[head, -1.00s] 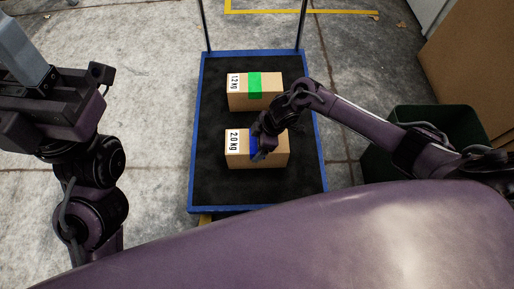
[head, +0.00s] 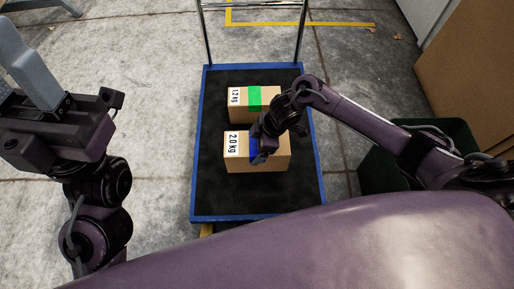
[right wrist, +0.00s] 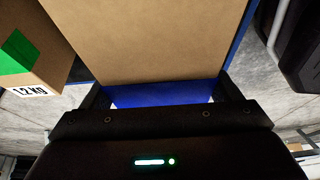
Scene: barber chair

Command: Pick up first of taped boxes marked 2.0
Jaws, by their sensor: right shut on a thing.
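The box marked 2.0 kg (head: 236,165) is brown cardboard with a white label and blue tape. My right gripper (head: 260,157) is shut on it from above, across the blue tape. The box looks level and raised off the cart's dark deck. In the right wrist view, the box's brown face (right wrist: 150,40) fills the top middle, with the blue tape (right wrist: 160,94) between the fingers.
A box marked 1.2 kg with green tape (head: 255,99) sits on the cart behind the held box. The blue-edged cart (head: 210,206) has a metal handle at its far end. A dark green bin (head: 379,172) stands right of the cart. Concrete floor is clear on the left.

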